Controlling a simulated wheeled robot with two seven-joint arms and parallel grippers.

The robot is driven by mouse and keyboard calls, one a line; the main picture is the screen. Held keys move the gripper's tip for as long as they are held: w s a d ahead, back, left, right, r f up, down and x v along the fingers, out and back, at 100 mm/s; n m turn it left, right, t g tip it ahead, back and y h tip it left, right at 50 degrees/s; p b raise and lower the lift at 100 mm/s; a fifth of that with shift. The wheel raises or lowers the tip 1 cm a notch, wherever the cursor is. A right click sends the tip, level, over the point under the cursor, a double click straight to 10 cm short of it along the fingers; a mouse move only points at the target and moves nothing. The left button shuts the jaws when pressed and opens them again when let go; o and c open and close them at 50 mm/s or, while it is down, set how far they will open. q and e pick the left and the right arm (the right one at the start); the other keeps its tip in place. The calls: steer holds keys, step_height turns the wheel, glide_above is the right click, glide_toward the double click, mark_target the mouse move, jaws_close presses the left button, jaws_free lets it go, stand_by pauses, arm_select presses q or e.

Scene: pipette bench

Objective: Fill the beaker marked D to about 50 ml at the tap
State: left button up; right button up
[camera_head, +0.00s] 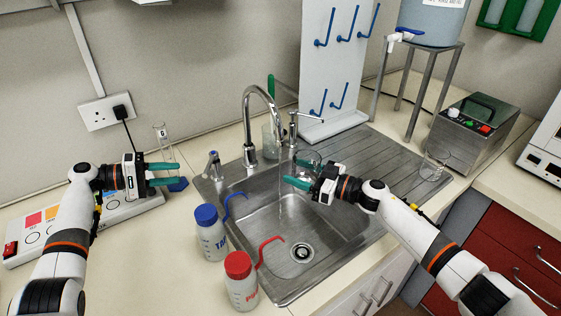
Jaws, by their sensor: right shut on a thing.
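My right gripper (300,174) is over the sink's back right part, shut on a clear glass beaker (309,157). Its letter cannot be read, and the gripper partly hides it. The tap (262,92) arches over the sink (262,220), and a thin stream (281,190) seems to fall from its spout, left of the fingers. The water level in the glass cannot be made out.
Blue-capped (210,238) and red-capped (241,285) wash bottles stand at the sink's left edge. Another glass (269,142) stands behind the tap, and one (434,168) on the drainboard's right. A pegboard (337,65), a water tank stand (421,92) and a metal device (474,130) stand behind.

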arm_select(q)
steer(key=shift+a, duration=0.15)
steer(key=shift+f, duration=0.1)
jaws_close()
steer(key=s+a+n+t+y, duration=0.2)
steer(key=s+a+n+t, duration=0.1)
steer(key=s+a+t, duration=0.2)
glide_toward(210, 166)
steer(key=shift+x, duration=2.35)
